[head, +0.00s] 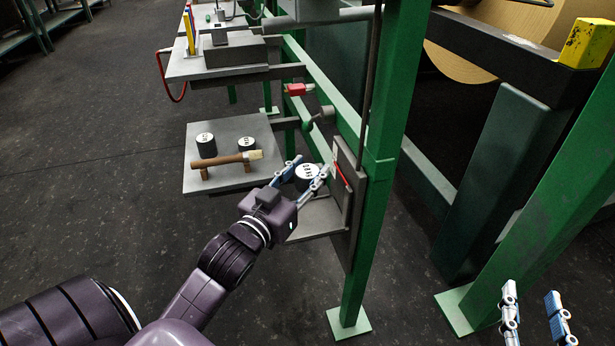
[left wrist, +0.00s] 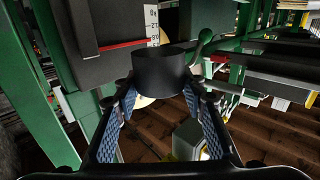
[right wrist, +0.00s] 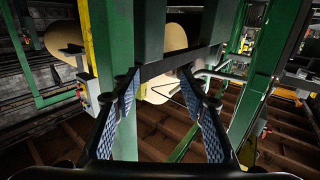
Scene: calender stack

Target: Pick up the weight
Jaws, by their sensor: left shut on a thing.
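The dark cylindrical weight (head: 307,173) with a pale, marked top sits between the fingertips of my left gripper (head: 302,174). In the left wrist view the same weight (left wrist: 160,72) is dark and upright, with the fingers closed on its two sides. It is beside a dark panel with a red line (head: 342,178) and appears above a small grey plate (head: 318,216); the gap below it cannot be judged. My right gripper (head: 533,312) is at the lower right of the head view. Its fingers are apart and empty, as the right wrist view (right wrist: 160,82) also shows.
A grey shelf (head: 225,130) to the left holds two more weights (head: 206,146) (head: 247,144) and a wooden-handled mallet (head: 226,160) on pegs. A green post (head: 384,130) stands right of my left gripper. Another slanted green post (head: 530,215) stands near my right gripper.

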